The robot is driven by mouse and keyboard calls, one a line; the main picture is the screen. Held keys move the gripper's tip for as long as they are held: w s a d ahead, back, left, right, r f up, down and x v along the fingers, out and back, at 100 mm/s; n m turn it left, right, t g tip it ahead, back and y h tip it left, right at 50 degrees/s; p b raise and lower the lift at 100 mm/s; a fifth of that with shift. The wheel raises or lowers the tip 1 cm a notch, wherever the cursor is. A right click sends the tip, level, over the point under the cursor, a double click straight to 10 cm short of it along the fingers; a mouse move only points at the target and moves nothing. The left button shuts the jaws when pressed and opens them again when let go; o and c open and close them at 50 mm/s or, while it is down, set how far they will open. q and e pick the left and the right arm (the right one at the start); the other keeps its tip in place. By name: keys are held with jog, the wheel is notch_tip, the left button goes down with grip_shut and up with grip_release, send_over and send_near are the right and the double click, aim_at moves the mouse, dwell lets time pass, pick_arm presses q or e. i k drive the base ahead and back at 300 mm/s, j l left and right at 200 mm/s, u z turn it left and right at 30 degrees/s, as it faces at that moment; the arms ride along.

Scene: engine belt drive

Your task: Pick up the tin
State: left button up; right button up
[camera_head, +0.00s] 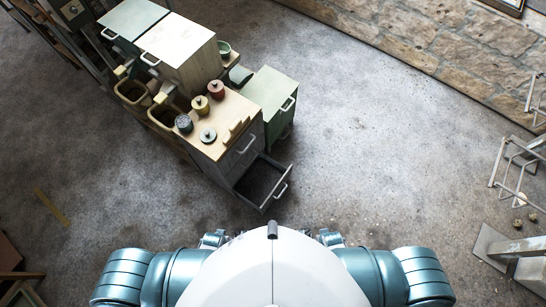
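Small round tins or pots stand on the light wooden top of a low cabinet (237,104): a red one (216,90), a yellow one (201,105) and a dark grey-green one (184,124). A flat greenish round piece with a knob (208,135) lies near them. I cannot tell which of these is the tin. The tins are ahead of my body, a little left of centre. My teal arms show at the bottom left and bottom right. No gripper fingers can be made out, and nothing of mine touches the tins.
An open drawer (264,184) juts from the cabinet toward me. Open bins (163,115) line the left side. Metal racks (517,170) stand at the far right. The floor between is clear.

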aim_at(183, 123)
jog(key=k+j+z, duration=0.1)
jog(key=k, duration=0.45)
jog(key=k+j+z, duration=0.1)
jog(key=k, duration=0.45)
